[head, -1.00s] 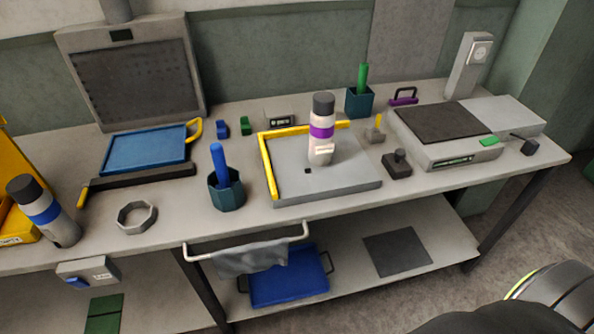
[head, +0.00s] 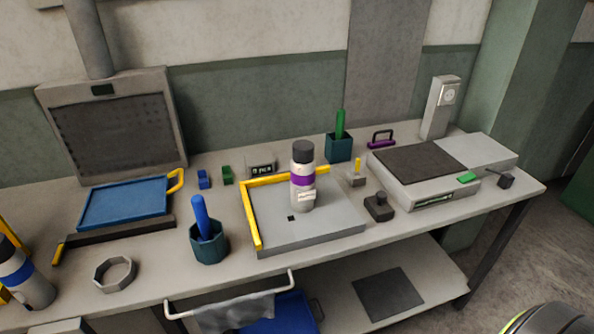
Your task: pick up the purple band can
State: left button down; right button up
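The purple band can (head: 302,167) is a light grey cylinder with a dark cap, a purple band and a small white label. It stands upright on a grey plate (head: 325,230) that has a yellow L-shaped rail (head: 251,214) along its left and back edges. The can is fully visible in the head view and nothing touches its sides. Neither of my grippers is in view.
A blue band can (head: 22,277) stands at the far left. A teal cup with a blue-handled tool (head: 209,243) stands left of the plate. A black knobbed block (head: 379,207) and a flat grey device (head: 425,185) are to the right. A rail with cloth (head: 235,312) runs along the front.

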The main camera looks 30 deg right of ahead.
aim_at(303, 177)
jog(key=l+z, duration=0.1)
jog(key=l, duration=0.65)
jog(key=i+l+z, duration=0.1)
jog(key=l, duration=0.6)
jog(key=i, duration=0.05)
